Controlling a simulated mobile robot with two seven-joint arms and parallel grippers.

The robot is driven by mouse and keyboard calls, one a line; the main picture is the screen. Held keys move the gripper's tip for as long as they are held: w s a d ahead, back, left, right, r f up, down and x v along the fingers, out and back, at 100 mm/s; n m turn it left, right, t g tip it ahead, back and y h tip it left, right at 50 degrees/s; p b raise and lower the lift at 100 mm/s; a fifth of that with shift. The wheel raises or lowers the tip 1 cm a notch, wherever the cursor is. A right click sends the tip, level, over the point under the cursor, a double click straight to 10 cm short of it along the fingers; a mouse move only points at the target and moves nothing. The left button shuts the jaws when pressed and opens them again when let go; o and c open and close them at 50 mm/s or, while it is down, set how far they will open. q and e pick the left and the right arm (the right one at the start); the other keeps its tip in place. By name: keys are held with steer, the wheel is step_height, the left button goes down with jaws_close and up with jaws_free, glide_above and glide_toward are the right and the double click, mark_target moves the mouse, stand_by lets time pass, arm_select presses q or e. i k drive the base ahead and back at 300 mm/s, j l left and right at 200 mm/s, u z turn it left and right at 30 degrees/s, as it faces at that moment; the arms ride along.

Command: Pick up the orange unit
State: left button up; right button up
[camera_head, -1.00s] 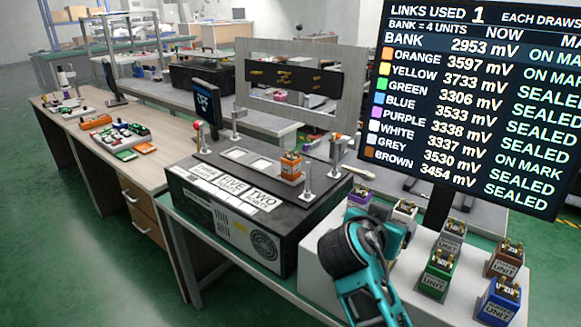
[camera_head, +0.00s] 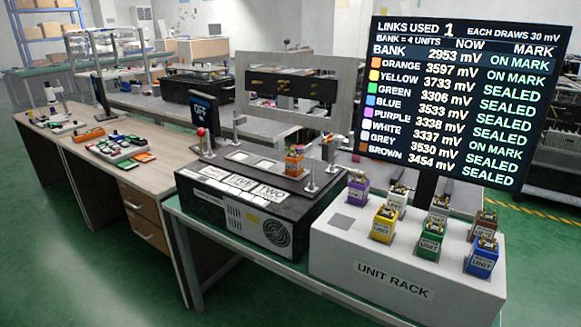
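The orange unit (camera_head: 294,161) is a small upright block with brass terminals on top. It stands on the right part of the black bench box (camera_head: 262,230), beside pale square pads (camera_head: 264,163) and between short metal posts. No gripper touches it. Neither of my grippers is in view. A screen (camera_head: 462,103) reads "LINKS USED 1", with BANK at 2953 mV and ORANGE at 3597 mV.
The white unit rack (camera_head: 400,285) at right holds purple (camera_head: 358,188), yellow (camera_head: 383,225), green (camera_head: 430,241), blue (camera_head: 482,258) and other units. A small dark monitor (camera_head: 204,120) stands behind the box's left end.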

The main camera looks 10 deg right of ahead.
mark_target(293, 161)
steer(key=i+j+z, duration=0.15)
steer(key=j, duration=0.15)
steer(key=i+j+z, duration=0.1)
steer(key=j, duration=0.2)
steer(key=i+j+z, duration=0.15)
steer(key=j, duration=0.2)
steer(key=i+j+z, duration=0.1)
steer(key=j, duration=0.25)
steer(key=i+j+z, duration=0.15)
steer(key=j, duration=0.2)
